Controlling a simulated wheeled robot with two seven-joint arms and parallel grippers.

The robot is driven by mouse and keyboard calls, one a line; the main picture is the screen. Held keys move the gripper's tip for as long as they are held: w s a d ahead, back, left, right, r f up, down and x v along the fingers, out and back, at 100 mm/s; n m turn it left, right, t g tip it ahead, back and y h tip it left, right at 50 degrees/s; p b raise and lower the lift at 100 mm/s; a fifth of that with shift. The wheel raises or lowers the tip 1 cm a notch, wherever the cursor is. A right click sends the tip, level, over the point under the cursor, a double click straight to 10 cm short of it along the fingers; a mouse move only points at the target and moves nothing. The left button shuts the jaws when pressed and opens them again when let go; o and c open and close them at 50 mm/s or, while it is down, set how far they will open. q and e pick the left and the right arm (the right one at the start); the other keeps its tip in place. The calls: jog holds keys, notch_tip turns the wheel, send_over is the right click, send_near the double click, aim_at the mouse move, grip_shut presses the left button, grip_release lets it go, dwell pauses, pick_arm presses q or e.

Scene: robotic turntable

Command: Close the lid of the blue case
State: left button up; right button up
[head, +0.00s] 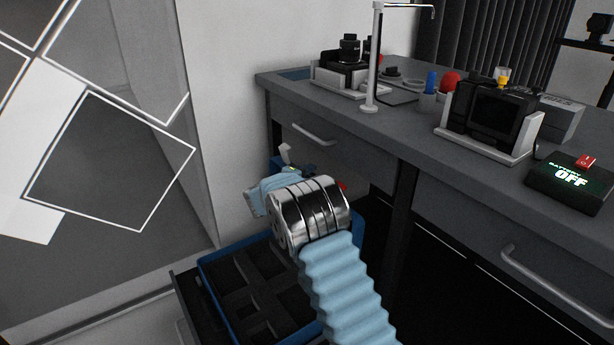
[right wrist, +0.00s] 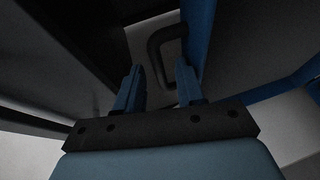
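The blue case (head: 207,285) lies open in a pulled-out drawer at the lower middle of the head view. Its dark tray has several compartments. Blue edges behind my right arm look like its raised lid (head: 359,232), mostly hidden by the arm. In the right wrist view my right gripper (right wrist: 159,76) is open, its two blue fingers apart. Beyond and between them are a dark handle (right wrist: 154,48) and a blue edge, likely of the case; I cannot tell whether they touch. In the head view my arm hides most of this gripper. My left gripper is not in view.
A grey desk (head: 400,135) with drawers stands behind and to the right. It carries a metal post (head: 374,60), a black device (head: 493,120) and a battery box (head: 570,185) reading OFF. A pale wall stands close on the left.

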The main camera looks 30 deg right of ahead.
grip_shut()
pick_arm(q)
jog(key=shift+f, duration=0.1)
pick_arm(e)
jog(key=shift+a+f, duration=0.1)
